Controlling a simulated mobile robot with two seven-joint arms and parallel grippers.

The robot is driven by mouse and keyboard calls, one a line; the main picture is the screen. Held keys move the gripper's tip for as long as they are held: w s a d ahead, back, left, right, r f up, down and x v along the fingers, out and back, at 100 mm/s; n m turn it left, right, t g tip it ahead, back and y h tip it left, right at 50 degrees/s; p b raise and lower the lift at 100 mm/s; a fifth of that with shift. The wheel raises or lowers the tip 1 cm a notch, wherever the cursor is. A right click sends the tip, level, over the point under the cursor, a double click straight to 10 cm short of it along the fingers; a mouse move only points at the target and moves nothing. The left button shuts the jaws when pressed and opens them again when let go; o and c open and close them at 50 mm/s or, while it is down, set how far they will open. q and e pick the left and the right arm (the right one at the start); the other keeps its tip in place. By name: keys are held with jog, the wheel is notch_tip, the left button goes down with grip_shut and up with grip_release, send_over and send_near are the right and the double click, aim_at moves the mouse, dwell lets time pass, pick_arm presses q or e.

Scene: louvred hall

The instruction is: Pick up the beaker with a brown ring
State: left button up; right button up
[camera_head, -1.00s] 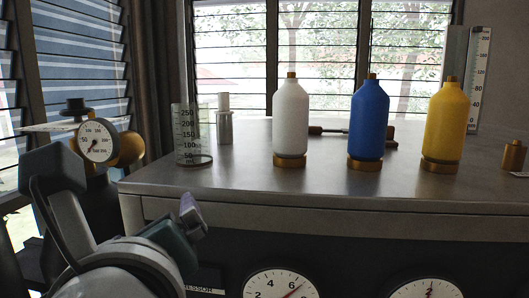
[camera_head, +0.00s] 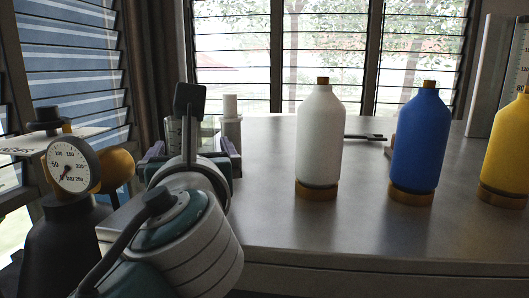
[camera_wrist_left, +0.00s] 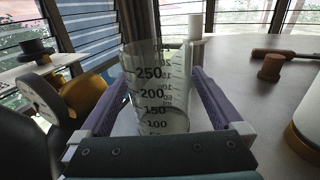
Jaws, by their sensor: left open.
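The clear glass beaker (camera_wrist_left: 155,95) with dark graduation marks stands upright in the left wrist view, between my left gripper's fingers. In the head view my left gripper and wrist cover most of it, and only a strip of the beaker (camera_head: 173,132) shows. My left gripper (camera_head: 191,153) is open, its purple-lined fingers on either side of the beaker; it also shows in the left wrist view (camera_wrist_left: 161,76). I cannot tell whether either finger touches the glass. The beaker's base is hidden by the gripper body, and no brown ring can be made out. My right gripper is out of view.
A pale capped cylinder (camera_head: 230,122) stands close behind the beaker. White (camera_head: 319,140), blue (camera_head: 420,145) and yellow (camera_head: 507,150) bottles stand to the right on the metal bench (camera_head: 290,225). A pressure gauge (camera_head: 73,165) is at the left. The bench front is clear.

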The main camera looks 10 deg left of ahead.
pick_arm(q)
jog(key=shift+x, duration=1.1)
jog(key=shift+s, duration=0.1)
jog(key=c, duration=1.3)
jog(key=shift+o, duration=0.2)
jog(key=shift+r, duration=0.15)
